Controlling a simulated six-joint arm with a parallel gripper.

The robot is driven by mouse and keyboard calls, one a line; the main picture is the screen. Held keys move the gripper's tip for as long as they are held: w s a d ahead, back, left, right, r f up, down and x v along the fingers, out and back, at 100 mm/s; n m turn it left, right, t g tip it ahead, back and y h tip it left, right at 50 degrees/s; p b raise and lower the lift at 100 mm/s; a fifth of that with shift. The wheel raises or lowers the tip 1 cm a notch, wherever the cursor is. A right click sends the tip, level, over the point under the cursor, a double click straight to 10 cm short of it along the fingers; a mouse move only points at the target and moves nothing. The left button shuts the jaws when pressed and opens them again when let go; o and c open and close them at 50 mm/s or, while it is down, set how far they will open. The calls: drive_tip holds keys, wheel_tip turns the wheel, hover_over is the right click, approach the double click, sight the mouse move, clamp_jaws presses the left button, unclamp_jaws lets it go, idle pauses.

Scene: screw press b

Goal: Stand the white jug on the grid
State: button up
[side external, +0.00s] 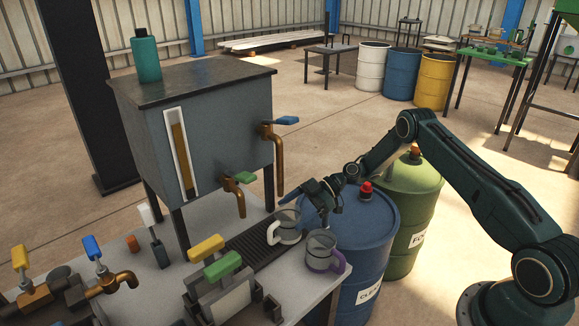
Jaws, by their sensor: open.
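The white jug (287,225), a clear vessel with a white band and a white handle on its left, is upright at the dark slatted grid (245,241). Its base appears to rest on the grid's right part, below the taps. My gripper (318,208) is open, just right of the white jug and close to its rim. I cannot tell from this angle whether a finger touches the jug. A second jug with a purple handle (322,252) stands on the table to the front right, apart from the gripper.
A grey tank (215,125) with two copper taps (275,160) stands behind the grid. Blue (350,235) and green (410,195) drums stand beside the table. Yellow- and green-handled valves (215,258) stand at the front. A green bottle (145,55) tops the tank.

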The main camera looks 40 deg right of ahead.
sight(284, 218)
drive_tip(key=shift+x, duration=1.9)
drive_tip(key=c, duration=1.1)
